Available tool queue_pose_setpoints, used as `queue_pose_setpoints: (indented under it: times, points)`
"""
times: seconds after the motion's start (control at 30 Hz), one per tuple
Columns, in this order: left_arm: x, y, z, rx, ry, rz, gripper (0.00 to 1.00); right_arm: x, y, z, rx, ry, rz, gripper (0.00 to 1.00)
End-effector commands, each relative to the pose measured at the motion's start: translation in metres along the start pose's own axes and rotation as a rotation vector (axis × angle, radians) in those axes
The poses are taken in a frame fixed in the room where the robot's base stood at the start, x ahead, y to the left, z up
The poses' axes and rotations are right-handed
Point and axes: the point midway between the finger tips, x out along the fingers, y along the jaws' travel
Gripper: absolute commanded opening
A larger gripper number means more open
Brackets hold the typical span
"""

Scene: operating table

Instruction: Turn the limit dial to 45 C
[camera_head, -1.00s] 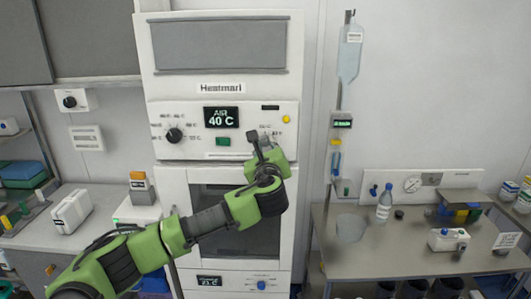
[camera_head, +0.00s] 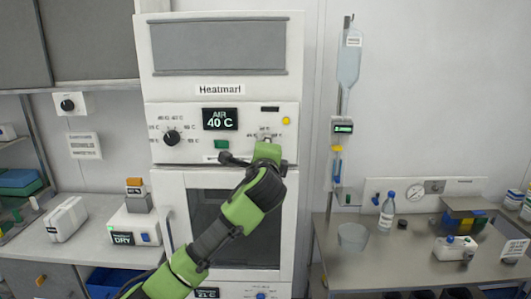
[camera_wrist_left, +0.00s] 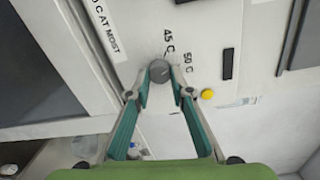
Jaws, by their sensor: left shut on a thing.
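The limit dial (camera_wrist_left: 159,71) is a small round grey knob on the white front panel of the warming cabinet (camera_head: 222,70). In the left wrist view it sits between the fingertips of my left gripper (camera_wrist_left: 159,82), which is shut on it. Labels "45 C" (camera_wrist_left: 168,40) and "50 C" (camera_wrist_left: 188,63) are printed beside the dial. I cannot tell which mark the dial points to. In the head view my left gripper (camera_head: 267,146) covers the dial at the panel's right side. The display (camera_head: 220,119) reads AIR 40 C. My right gripper is not in view.
A larger black dial (camera_head: 172,138) and a green button (camera_head: 221,144) are on the same panel to the left. A yellow button (camera_head: 286,121) is at its upper right. A drip stand (camera_head: 342,100) stands to the right, beside a steel table (camera_head: 385,251) with a bottle.

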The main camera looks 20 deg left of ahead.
Motion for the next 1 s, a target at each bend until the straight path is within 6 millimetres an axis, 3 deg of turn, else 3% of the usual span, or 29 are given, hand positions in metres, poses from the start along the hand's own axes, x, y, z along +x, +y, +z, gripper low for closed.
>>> queue_pose_setpoints:
  times: [0.5,1.0]
  points:
    - [0.000,0.001,0.000,-0.452,0.025,-0.001,0.00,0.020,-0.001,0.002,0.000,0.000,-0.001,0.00]
    - [0.000,-0.001,0.001,-0.640,0.034,-0.002,0.00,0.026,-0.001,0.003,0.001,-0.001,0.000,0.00]
